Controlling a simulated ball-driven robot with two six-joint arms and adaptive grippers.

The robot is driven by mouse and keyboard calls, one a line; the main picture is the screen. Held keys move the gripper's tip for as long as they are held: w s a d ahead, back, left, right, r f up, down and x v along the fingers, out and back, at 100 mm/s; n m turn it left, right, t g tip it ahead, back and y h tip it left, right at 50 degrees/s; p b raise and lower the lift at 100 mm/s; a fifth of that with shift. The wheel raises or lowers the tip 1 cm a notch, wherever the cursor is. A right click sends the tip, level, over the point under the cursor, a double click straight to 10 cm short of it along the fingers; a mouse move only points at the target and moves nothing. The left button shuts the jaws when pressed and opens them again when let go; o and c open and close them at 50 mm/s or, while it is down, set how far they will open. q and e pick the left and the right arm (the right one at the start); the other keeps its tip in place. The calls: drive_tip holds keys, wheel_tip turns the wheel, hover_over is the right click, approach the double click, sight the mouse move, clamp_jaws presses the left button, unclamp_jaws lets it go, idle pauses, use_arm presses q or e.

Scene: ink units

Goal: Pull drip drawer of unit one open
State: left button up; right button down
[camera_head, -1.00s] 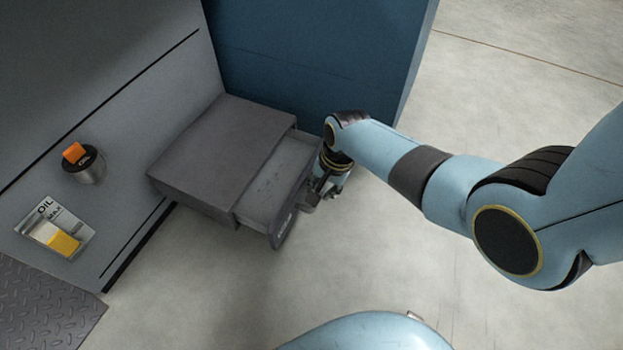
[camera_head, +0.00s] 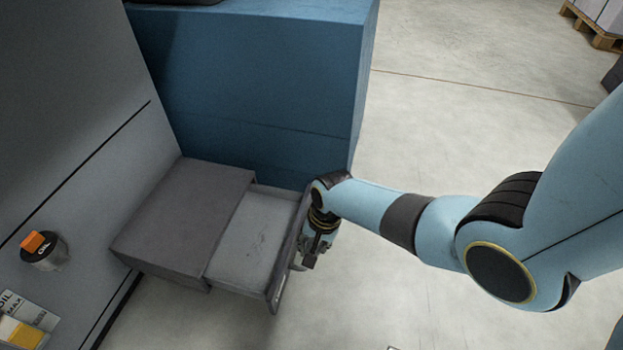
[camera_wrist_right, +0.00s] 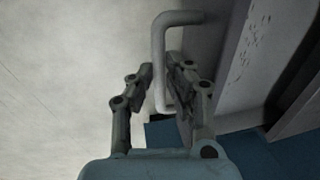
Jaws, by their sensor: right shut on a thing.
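The drip drawer (camera_head: 251,238) is a grey, shallow tray that stands well out of its grey housing (camera_head: 180,215), low beside the grey unit. Its inside looks empty apart from small dark marks. My right gripper (camera_head: 311,258) is at the outer side of the drawer front. In the right wrist view, the grey bar handle (camera_wrist_right: 159,62) passes between the fingers of my right gripper (camera_wrist_right: 162,75), which is shut on it. The drawer's inside (camera_wrist_right: 246,52) shows at the right there. My left gripper is not in view.
A blue cabinet (camera_head: 250,90) stands right behind the drawer. The concrete floor (camera_head: 350,310) is clear in front and to the right.

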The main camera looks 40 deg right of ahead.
drive_tip(key=c, duration=1.3)
unclamp_jaws()
drive_tip(key=shift+c, duration=0.2)
wheel_tip(320, 180, up, 12)
drive_tip(key=s+d, duration=0.1)
drive_tip(key=shift+s+d, duration=0.2)
drive_tip(key=shift+s, duration=0.2)
drive_tip(key=shift+f, duration=0.1)
